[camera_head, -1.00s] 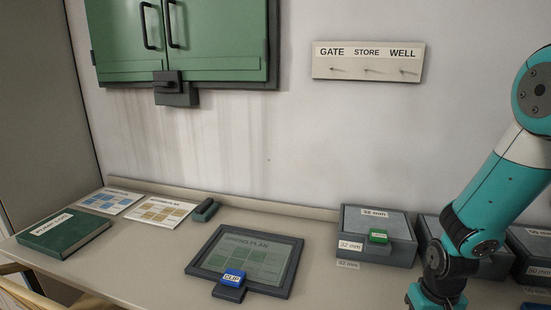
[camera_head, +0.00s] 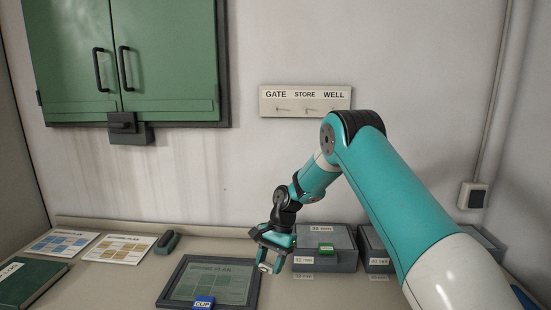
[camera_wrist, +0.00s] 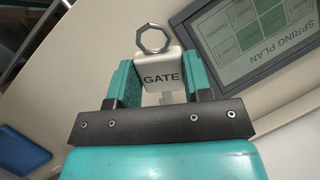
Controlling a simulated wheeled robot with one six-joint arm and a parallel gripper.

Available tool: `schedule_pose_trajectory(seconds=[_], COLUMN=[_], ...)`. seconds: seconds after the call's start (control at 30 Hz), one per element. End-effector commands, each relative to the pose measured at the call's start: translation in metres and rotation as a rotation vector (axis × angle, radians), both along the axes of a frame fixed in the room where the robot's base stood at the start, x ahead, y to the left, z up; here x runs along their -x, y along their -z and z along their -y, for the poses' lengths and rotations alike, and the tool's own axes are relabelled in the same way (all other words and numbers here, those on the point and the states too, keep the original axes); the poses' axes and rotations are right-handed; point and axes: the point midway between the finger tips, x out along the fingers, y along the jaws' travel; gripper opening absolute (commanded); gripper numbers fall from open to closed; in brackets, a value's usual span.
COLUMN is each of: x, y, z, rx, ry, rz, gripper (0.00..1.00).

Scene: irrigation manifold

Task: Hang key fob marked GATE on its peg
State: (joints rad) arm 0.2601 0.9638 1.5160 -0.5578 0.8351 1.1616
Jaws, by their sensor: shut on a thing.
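The white key fob marked GATE (camera_wrist: 161,74) is between the fingers of my gripper (camera_wrist: 160,85), which is shut on it. Its metal ring (camera_wrist: 153,39) points away from the gripper in the wrist view. In the head view my gripper (camera_head: 270,245) is low over the table, beside the right edge of the framed plan, and the fob (camera_head: 266,267) shows small below it. The peg under GATE (camera_head: 282,109) looks bare. My arm covers the board's lower right corner.
The framed SPRING PLAN (camera_head: 222,266) lies on the table with a blue CLIP block (camera_head: 203,302) at its edge. Grey boxes (camera_head: 312,234) stand at the back right, one bearing a green block (camera_head: 326,247). A green cabinet (camera_head: 128,55) hangs left of the board; wall between is clear.

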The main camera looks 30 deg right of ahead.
Motion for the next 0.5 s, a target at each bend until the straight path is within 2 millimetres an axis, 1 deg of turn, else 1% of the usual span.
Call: schedule_pose_trajectory(seconds=[0.03,0.17,0.23,0.3,0.47,0.5], x=[-0.01,-0.036,-0.054,-0.069,-0.099,-0.105], y=[-0.015,-0.047,-0.072,-0.094,-0.14,-0.153], z=[0.007,0.015,0.021,0.027,0.041,0.045], rx=[-0.04,-0.177,-0.279,-0.379,-0.571,-0.616], ry=[0.094,0.381,0.588,0.781,1.14,1.22], rz=[-0.011,-0.024,-0.007,0.025,0.146,0.186], gripper=[0.23,0.23,0.23,0.23,0.23,0.23])
